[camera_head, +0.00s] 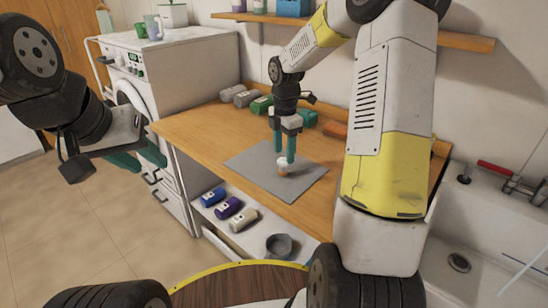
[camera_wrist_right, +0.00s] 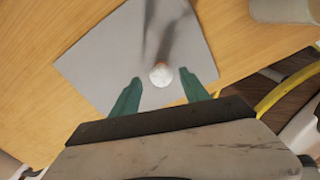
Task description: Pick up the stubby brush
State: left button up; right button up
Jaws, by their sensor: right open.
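The stubby brush (camera_head: 283,167) stands upright on a grey mat (camera_head: 251,164) on the wooden counter. It has a white top and a brown-orange lower part. In the right wrist view its round white top (camera_wrist_right: 161,74) shows between and just beyond the green fingertips. My right gripper (camera_head: 287,158) points down over the mat, close to the brush. In the wrist view its two fingers (camera_wrist_right: 162,86) are spread apart with nothing between them touching. Whether the fingertips reach down beside the brush is hard to tell. My left gripper (camera_head: 140,160) hangs at the left, away from the counter, with two green fingers apart.
Grey and green bottles (camera_head: 245,98) lie at the back of the counter, with an orange item (camera_head: 335,129) to the right. Blue, purple and white bottles (camera_head: 228,208) and a grey bowl (camera_head: 279,245) sit on the lower shelf. A sink (camera_head: 462,240) is at the right.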

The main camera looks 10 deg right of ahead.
aim_at(284, 159)
notch_tip(284, 159, down, 5)
jog(key=shift+s+f, duration=0.1)
jog(key=shift+f, duration=0.1)
jog(key=shift+c, duration=0.4)
grip_shut()
